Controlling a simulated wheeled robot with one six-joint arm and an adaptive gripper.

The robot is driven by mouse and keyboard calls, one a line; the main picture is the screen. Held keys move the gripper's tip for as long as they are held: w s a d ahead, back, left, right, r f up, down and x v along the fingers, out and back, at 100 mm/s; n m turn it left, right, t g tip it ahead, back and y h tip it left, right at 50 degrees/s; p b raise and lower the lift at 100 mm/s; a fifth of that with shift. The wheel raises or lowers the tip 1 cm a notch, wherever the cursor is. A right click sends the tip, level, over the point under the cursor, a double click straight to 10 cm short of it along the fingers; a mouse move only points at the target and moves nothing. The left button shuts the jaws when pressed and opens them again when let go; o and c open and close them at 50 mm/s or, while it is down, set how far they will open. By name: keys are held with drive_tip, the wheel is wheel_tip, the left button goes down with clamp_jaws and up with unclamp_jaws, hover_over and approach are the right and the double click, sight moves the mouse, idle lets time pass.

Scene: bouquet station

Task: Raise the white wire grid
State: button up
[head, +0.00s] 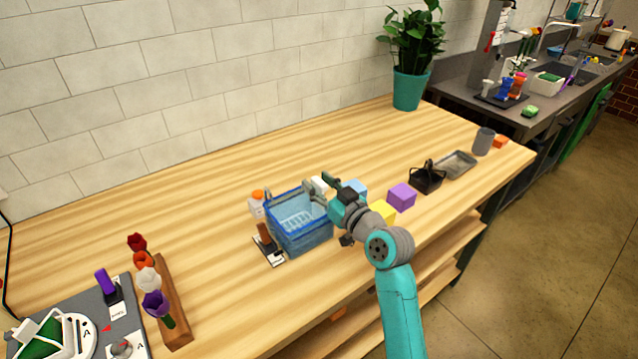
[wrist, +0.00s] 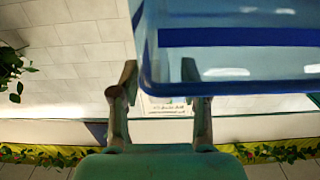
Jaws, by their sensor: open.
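A white wire grid (head: 297,221) shows inside a blue see-through bin (head: 306,240) on the wooden table. It appears to sit low, below the bin's rim. My gripper (head: 325,186) is open and empty at the bin's back right rim, above it or close to it; whether it touches is unclear. In the wrist view my gripper's two fingers (wrist: 158,88) stand apart, with the blue bin (wrist: 235,70) close by at the upper right, overlapping the right finger. The grid cannot be made out in the wrist view.
A white bottle with an orange cap (head: 257,204) stands left of the bin. Blue, purple (head: 402,197) and yellow (head: 382,211) blocks lie to its right, with a black basket (head: 427,177) beyond. A wooden rack (head: 172,305) with flowers is at the left.

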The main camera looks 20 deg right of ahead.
drive_tip(key=shift+w, duration=0.15)
clamp_jaws()
drive_tip(key=shift+r, duration=0.1)
wheel_tip(320, 180, up, 8)
idle(0.4)
drive_tip(key=shift+c, duration=1)
unclamp_jaws()
drive_tip(key=shift+o, duration=1)
